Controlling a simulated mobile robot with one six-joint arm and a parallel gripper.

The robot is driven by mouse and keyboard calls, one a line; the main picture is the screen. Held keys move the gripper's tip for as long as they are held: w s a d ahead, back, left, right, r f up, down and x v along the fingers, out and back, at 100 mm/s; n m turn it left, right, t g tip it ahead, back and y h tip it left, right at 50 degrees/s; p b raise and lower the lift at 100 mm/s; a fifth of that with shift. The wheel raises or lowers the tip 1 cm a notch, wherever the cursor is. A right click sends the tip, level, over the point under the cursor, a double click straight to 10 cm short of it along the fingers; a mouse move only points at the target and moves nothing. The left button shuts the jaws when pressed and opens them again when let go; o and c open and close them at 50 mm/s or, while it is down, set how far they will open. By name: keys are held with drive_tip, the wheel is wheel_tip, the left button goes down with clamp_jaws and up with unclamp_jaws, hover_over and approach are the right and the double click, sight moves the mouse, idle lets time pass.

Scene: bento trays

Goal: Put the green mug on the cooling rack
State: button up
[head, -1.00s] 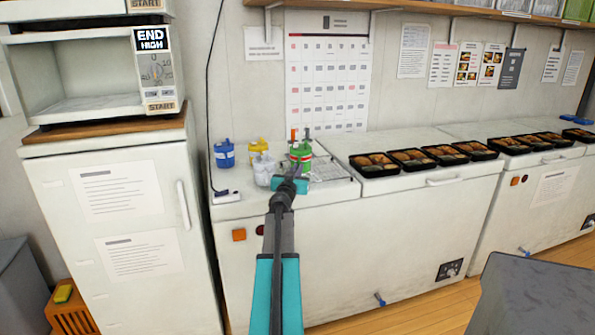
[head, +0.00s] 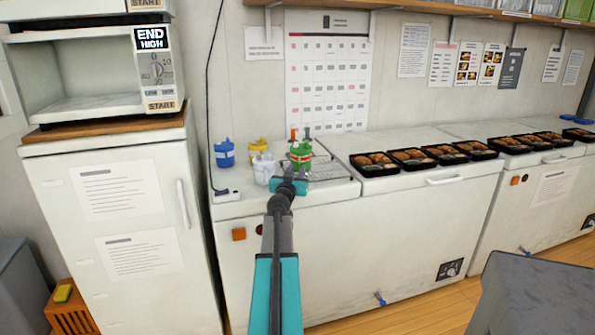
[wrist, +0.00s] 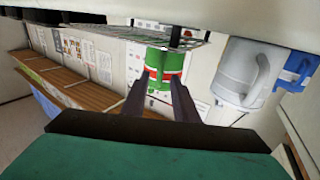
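The green mug (head: 301,153), with a red and white band, is upright on the left freezer's top, beside the left end of the wire cooling rack (head: 333,166). Whether it touches the rack cannot be seen. In the wrist view the mug (wrist: 165,70) appears inverted, straight ahead between my fingertips, its handle towards me. My gripper (head: 297,176) is just in front of the mug. Its two dark fingers (wrist: 158,88) are apart, one on each side of the handle, with a gap visible between them. The rack (wrist: 150,27) shows at the top of the wrist view.
A white mug (head: 264,168), a yellow mug (head: 259,146) and a blue mug (head: 224,154) stand close to the left. A power strip (head: 226,196) lies at the front left. Filled bento trays (head: 374,172) line the right. An orange and a grey upright item (head: 294,134) stand behind the green mug.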

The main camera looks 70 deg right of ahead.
drive_tip(key=s+a+b, duration=0.1)
drive_tip(key=a+b, duration=0.1)
drive_tip(key=a, duration=0.8)
drive_tip(key=shift+s+a+f, duration=0.15)
drive_tip(key=shift+s+f, duration=0.05)
drive_tip(key=shift+s, duration=0.1)
idle(0.7)
